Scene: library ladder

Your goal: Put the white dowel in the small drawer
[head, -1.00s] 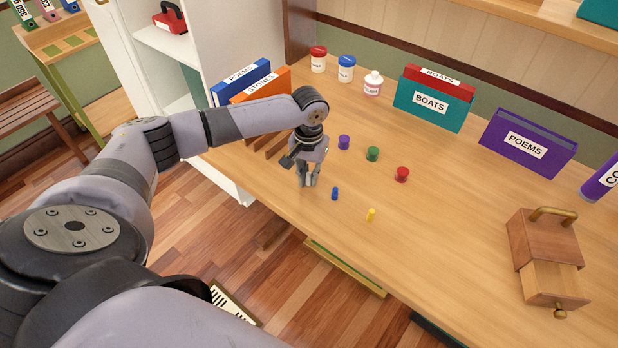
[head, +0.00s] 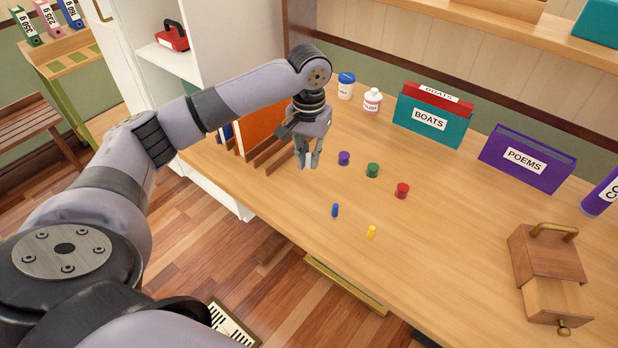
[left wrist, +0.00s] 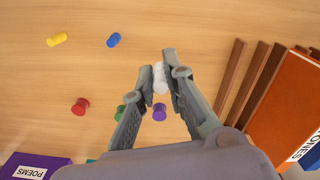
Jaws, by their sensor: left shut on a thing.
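My left gripper (head: 308,160) hangs above the back left of the table. In the left wrist view its fingers (left wrist: 161,78) are shut on the white dowel (left wrist: 160,76), which sits between the fingertips. The small drawer (head: 552,300) belongs to a wooden box (head: 545,258) with a brass handle on top, at the right of the table. The drawer is pulled out toward the front. My right gripper is not in view.
The table between the spools and the box is clear.

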